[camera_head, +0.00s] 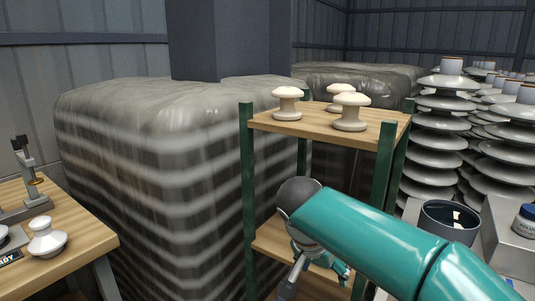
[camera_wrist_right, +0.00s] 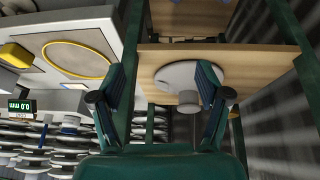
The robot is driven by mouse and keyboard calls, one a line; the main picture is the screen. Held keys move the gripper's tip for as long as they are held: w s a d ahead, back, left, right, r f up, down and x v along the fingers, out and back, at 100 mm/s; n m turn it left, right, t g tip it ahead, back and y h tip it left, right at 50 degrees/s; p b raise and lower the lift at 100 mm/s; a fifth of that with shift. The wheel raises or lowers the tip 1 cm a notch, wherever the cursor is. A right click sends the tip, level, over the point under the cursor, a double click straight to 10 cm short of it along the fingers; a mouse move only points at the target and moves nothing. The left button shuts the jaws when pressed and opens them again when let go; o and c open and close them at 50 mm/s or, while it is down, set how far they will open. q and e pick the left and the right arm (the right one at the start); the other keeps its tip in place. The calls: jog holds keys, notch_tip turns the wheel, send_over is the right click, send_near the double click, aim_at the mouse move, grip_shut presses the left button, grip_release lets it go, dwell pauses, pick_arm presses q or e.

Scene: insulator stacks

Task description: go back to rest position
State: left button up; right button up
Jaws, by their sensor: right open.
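My right arm (camera_head: 375,235), teal, reaches in from the lower right across the front of a green-posted wooden rack. My right gripper (camera_head: 316,278) is low at the rack's lower shelf, partly hidden behind the arm. In the right wrist view the gripper (camera_wrist_right: 163,84) is open, its two dark fingers apart. A white round insulator (camera_wrist_right: 177,77) shows beyond and between the fingers against a wooden shelf (camera_wrist_right: 245,62). Nothing appears gripped; whether a finger touches the insulator cannot be told. My left gripper is not in view.
Several cream insulators (camera_head: 350,111) stand on the rack's top shelf (camera_head: 300,124). A wrapped stack (camera_head: 150,180) is left of it. A wooden table (camera_head: 85,240) holds a white insulator (camera_head: 47,238). At right are a dark cup (camera_head: 450,221) and tall insulator stacks (camera_head: 434,122).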

jog(key=s+a+f+n+g+y, duration=0.1)
jog(key=s+f+n+g+y, duration=0.2)
jog(key=f, duration=1.2)
jog(key=s+a+f+n+y, duration=0.15)
jog(key=s+f, duration=0.25)
jog(key=f, duration=1.1)
jog(key=s+d+f+y, duration=0.35)
jog(key=s+f, duration=0.95)
jog(key=s, duration=0.5)
notch_tip(320, 180, up, 13)
jog(key=p, duration=1.3)
jog(key=shift+w+d+h, duration=0.15)
jog(key=shift+w+h, duration=0.1)
jog(key=shift+h, duration=0.05)
